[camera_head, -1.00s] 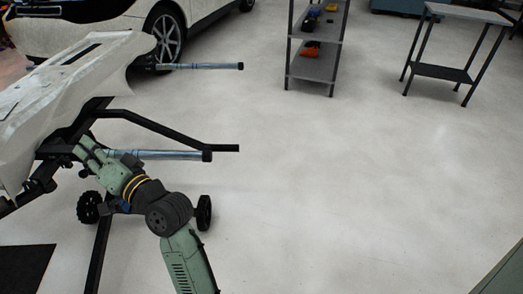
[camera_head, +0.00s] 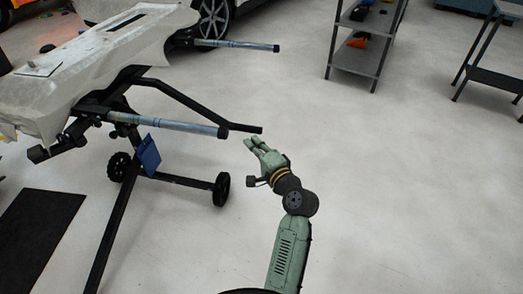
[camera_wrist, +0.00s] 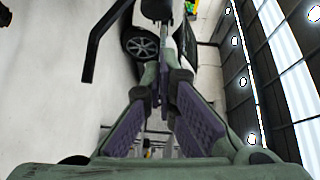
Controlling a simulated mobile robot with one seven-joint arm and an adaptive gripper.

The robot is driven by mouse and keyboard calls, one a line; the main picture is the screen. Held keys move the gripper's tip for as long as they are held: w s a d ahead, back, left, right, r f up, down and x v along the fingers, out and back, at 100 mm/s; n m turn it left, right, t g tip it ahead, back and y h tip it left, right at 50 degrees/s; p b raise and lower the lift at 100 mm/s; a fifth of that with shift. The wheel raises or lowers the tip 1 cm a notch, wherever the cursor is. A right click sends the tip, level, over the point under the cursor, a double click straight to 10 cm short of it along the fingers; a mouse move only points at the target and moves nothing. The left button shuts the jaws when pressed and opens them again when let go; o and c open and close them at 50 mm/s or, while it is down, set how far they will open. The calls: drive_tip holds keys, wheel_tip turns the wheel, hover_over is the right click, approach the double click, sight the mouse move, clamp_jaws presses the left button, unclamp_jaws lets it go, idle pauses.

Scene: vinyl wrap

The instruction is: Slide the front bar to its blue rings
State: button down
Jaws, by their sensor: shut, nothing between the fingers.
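The front bar (camera_head: 175,125) is a grey-blue tube with a dark end cap, sticking out to the right from under a pale draped panel (camera_head: 100,55) on a black stand. Its blue rings cannot be told apart clearly at this size. A similar rear bar (camera_head: 235,45) sticks out farther back. My gripper (camera_head: 252,143) is in free space just right of the front bar's capped end, apart from it and pointing up-left. In the wrist view my gripper (camera_wrist: 163,72) has its purple-padded fingers converging at the tips, shut and empty.
A black stand arm (camera_head: 200,110) angles out close to my gripper. The stand has black wheels (camera_head: 221,188) and a blue tag (camera_head: 149,155). A shelf (camera_head: 360,57) and table (camera_head: 490,77) stand at the back right. The floor to the right is clear.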

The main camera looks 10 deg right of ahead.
drive_tip(key=w+a+p, duration=0.1)
drive_tip(key=w+a, duration=0.3)
drive_tip(key=shift+a+f, duration=0.25)
drive_tip(key=shift+a, duration=0.15)
drive_tip(key=shift+w, duration=0.1)
